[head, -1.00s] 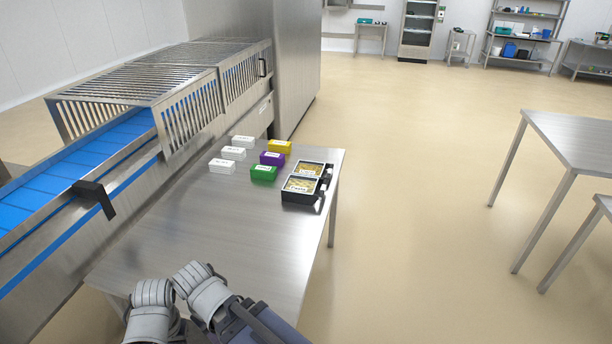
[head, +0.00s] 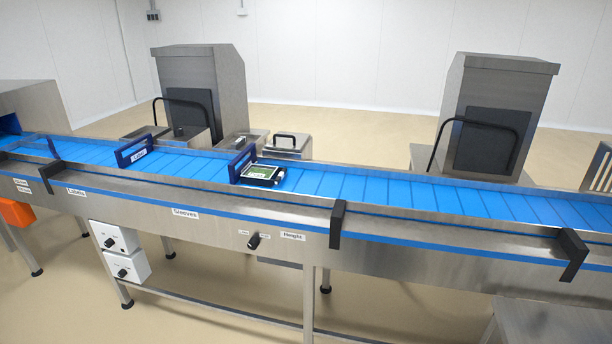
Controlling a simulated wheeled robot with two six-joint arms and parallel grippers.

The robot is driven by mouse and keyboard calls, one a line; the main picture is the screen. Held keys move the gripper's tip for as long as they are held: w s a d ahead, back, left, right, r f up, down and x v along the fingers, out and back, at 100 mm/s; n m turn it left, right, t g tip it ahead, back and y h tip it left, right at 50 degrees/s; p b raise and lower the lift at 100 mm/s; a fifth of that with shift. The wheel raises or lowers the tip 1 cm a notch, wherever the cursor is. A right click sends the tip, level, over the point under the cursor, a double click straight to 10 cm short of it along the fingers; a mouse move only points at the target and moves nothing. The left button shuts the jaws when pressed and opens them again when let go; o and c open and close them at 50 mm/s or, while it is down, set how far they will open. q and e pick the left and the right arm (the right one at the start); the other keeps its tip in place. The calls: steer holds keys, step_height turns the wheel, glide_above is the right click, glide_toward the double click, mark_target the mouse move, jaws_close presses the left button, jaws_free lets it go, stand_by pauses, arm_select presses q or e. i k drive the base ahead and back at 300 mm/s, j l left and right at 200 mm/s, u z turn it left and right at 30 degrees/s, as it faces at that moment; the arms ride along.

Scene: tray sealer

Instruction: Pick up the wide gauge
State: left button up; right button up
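I cannot make out a wide gauge in the head view. A black tray (head: 279,182) with a green and white top sits on the blue conveyor belt (head: 345,187), against a blue gate (head: 242,164) that stands across the belt. A second blue gate (head: 133,150) stands further left, with a small white label on it. Neither of my grippers is in view.
A steel conveyor frame (head: 385,231) crosses the whole view, with black brackets (head: 338,224) on its near side. A black knob (head: 254,241) sits beside a "Height" label. White control boxes (head: 127,268) and an orange box (head: 15,212) hang at left. Steel machines (head: 497,112) stand behind.

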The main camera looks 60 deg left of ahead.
mark_target(240, 142)
steer(key=j+u, duration=0.15)
steer(key=u, duration=0.3)
steer(key=j+u, duration=0.15)
steer(key=u, duration=0.25)
steer(key=i+j+u, duration=0.1)
steer(key=u, duration=0.35)
steer(key=i+j+u, duration=0.55)
steer(key=i+j, duration=0.6)
steer(key=u, duration=0.05)
